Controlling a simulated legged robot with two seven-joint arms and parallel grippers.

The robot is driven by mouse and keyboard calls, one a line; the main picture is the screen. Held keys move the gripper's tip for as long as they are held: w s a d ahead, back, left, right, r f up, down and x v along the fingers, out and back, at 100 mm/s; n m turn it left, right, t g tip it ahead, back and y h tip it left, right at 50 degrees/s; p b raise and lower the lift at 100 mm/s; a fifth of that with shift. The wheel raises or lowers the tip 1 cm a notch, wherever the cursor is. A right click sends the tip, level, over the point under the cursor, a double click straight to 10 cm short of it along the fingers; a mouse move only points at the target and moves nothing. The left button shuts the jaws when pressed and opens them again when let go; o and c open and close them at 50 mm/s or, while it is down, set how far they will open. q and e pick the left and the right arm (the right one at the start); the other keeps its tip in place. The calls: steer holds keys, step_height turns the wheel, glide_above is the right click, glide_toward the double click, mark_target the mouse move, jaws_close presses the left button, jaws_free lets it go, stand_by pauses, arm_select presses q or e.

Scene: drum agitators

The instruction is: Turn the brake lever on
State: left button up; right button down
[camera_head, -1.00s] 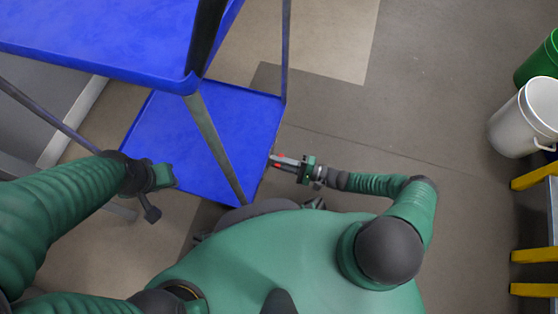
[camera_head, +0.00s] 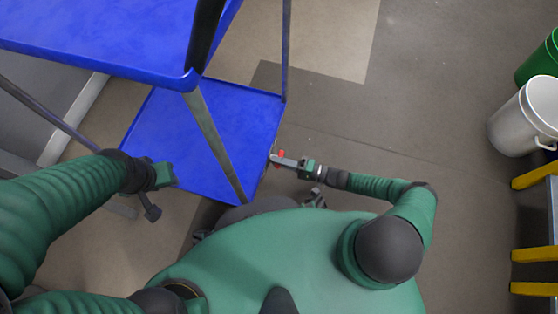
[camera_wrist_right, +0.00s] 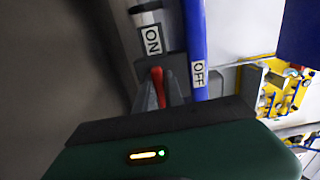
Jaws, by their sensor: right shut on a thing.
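The red brake lever (camera_wrist_right: 157,76) shows in the right wrist view, just below the ON label (camera_wrist_right: 152,41) and left of the OFF label (camera_wrist_right: 198,74). My right gripper (camera_wrist_right: 158,96) is shut on the lever, with its grey fingers on both sides of it. In the head view, my right gripper (camera_head: 279,161) is at the right edge of the blue cart's lower shelf (camera_head: 190,135), with a bit of red (camera_head: 281,153) at its tips. My left gripper (camera_head: 163,176) hangs over the shelf's left front corner; its finger state is unclear.
The cart's blue upper shelf (camera_head: 110,35) and its grey leg (camera_head: 215,140) stand at the left. A white bucket (camera_head: 525,120), a green bucket (camera_head: 540,62) and yellow steps (camera_head: 534,255) are at the far right. The floor between is clear.

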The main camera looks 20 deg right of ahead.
steer(key=shift+s+a+f, duration=0.15)
steer(key=shift+s+f, duration=0.05)
steer(key=shift+s, duration=0.05)
steer(key=c, duration=1.6)
jaws_free()
steer(key=shift+o, duration=0.8)
steer(key=shift+w, duration=0.1)
steer(key=shift+r, duration=0.1)
steer(key=p+v, duration=0.3)
steer(key=v, duration=1.4)
